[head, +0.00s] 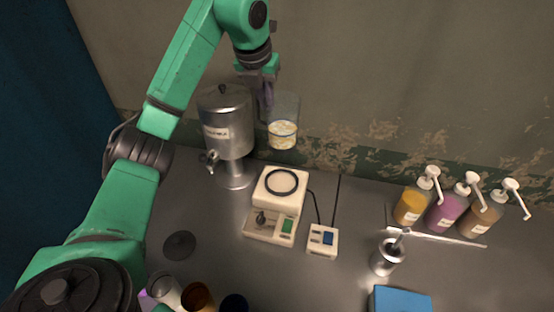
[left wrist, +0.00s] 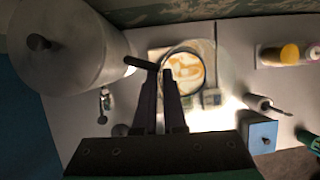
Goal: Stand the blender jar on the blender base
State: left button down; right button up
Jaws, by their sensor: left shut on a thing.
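The clear blender jar (head: 283,131) has milky contents with yellowish streaks in its lower part. It is held upright in the air, above and behind the blender base in the head view. My left gripper (head: 268,98) is shut on the jar's side. In the left wrist view the fingers of my left gripper (left wrist: 170,85) reach to the rim of the jar (left wrist: 187,70). The white blender base (head: 272,205) stands on the table with a dark ring on top, a knob and a green panel. The jar is apart from the base. My right gripper is not seen.
A metal dispenser (head: 228,130) stands close left of the jar and base. A small switch box (head: 322,241) sits right of the base. Several pump bottles (head: 447,212), a metal cup (head: 387,258) and a blue box (head: 400,300) are at the right. Cups (head: 198,297) stand at front left.

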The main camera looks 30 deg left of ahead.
pick_arm(q)
notch_tip(320, 180, down, 15)
jog(key=p, duration=0.2)
jog(key=shift+w, duration=0.2)
jog(key=c, duration=1)
grip_release()
jog(key=shift+s, duration=0.1)
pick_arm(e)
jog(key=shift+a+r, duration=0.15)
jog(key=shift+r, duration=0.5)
pick_arm(q)
jog(key=shift+r, duration=0.1)
jog(key=b+v, duration=0.1)
jog(key=v, duration=1)
jog(key=shift+r+b, duration=0.3)
jog(key=shift+r, duration=0.1)
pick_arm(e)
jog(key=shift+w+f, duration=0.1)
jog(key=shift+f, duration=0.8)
pick_arm(q)
jog(key=shift+s, duration=0.15)
